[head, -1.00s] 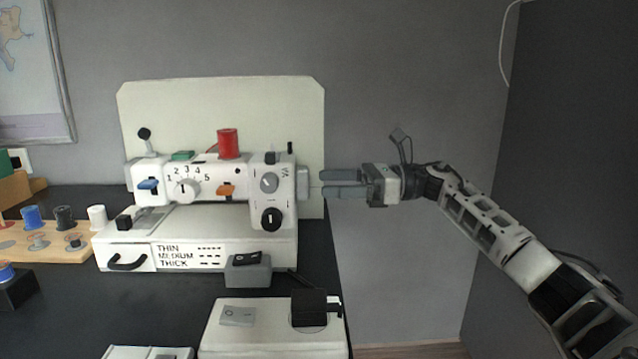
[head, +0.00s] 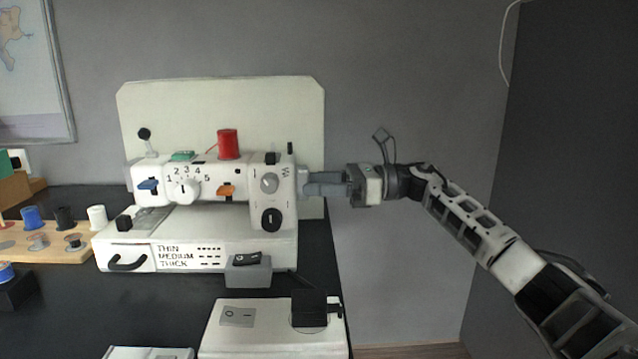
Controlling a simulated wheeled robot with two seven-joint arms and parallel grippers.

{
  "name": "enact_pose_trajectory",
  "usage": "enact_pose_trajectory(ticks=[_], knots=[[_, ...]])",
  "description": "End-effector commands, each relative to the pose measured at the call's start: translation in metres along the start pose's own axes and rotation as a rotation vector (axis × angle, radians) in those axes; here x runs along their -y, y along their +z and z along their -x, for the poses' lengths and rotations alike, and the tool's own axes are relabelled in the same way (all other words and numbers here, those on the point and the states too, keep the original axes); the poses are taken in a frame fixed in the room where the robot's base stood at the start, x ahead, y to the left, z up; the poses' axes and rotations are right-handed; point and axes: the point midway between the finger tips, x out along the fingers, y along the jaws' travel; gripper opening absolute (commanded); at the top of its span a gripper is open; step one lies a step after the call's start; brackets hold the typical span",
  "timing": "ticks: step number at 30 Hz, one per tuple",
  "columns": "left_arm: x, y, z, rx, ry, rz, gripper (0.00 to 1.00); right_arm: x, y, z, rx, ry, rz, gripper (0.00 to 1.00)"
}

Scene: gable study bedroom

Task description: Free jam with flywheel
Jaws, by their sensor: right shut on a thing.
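A white sewing machine (head: 230,218) stands on the black table, with a red spool (head: 228,144) on top and dials, levers and a knob on its front. Its flywheel (head: 302,181) sticks out at the right end, partly hidden by my fingers. My right gripper (head: 312,184) comes from the right and is shut on the flywheel, its fingers level. The needle area at the machine's left end is too small to show any jam. My left gripper is not in view.
A pale board (head: 220,100) stands behind the machine. A wooden rack (head: 62,252) with spools and bobbins is at left. A grey switch box (head: 248,271) and a white pedal-like box (head: 270,335) sit in front. Space right of the table is clear.

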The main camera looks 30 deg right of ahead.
Motion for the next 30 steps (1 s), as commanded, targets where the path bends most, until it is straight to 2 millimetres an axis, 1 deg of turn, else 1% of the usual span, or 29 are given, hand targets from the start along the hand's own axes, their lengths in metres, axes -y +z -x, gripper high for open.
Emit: enact_pose_trajectory(ticks=[8,15,23,26,30], knots=[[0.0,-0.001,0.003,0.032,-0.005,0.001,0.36,0.0,0.002,0.0,-0.001,0.0,-0.107,0.34],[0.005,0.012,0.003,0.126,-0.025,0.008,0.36,-0.001,0.003,0.0,-0.002,0.001,-0.303,0.34],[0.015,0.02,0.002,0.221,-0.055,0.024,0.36,-0.001,0.004,0.0,-0.002,0.001,-0.552,0.34],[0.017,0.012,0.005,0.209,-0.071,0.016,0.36,-0.001,0.003,0.0,-0.002,0.001,-0.648,0.34],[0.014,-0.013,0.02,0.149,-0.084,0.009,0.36,-0.001,0.004,0.0,-0.002,0.001,-0.778,0.34]])
